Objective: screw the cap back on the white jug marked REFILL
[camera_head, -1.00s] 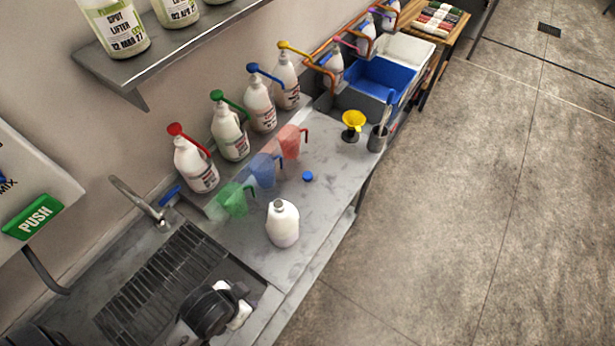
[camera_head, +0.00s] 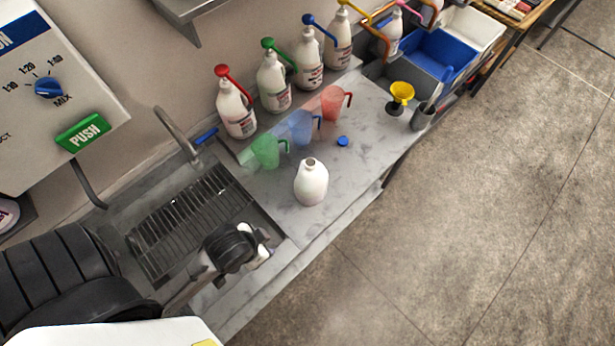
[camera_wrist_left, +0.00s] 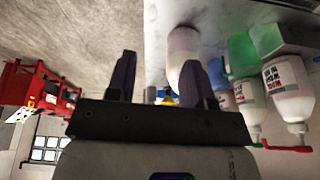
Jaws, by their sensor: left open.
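A white jug (camera_head: 311,185) stands upright on the counter with its neck bare; no label on it is readable from here. A small blue cap (camera_head: 342,141) lies on the counter behind it, toward the right. My left gripper (camera_head: 264,250) is in front and to the left of the jug, over the counter by the sink, apart from the jug. In the left wrist view, the fingers of my left gripper (camera_wrist_left: 159,65) are spread and empty. The jug (camera_wrist_left: 184,45) shows beyond them, partly hidden by the right finger. My right gripper is not in view.
Green (camera_head: 266,152), blue (camera_head: 301,128) and red (camera_head: 333,103) measuring jugs stand behind the white jug. Several pump bottles (camera_head: 237,112) line the wall. A yellow funnel (camera_head: 402,91) stands at the right. The sink grate (camera_head: 190,215) is at left. Counter around the cap is clear.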

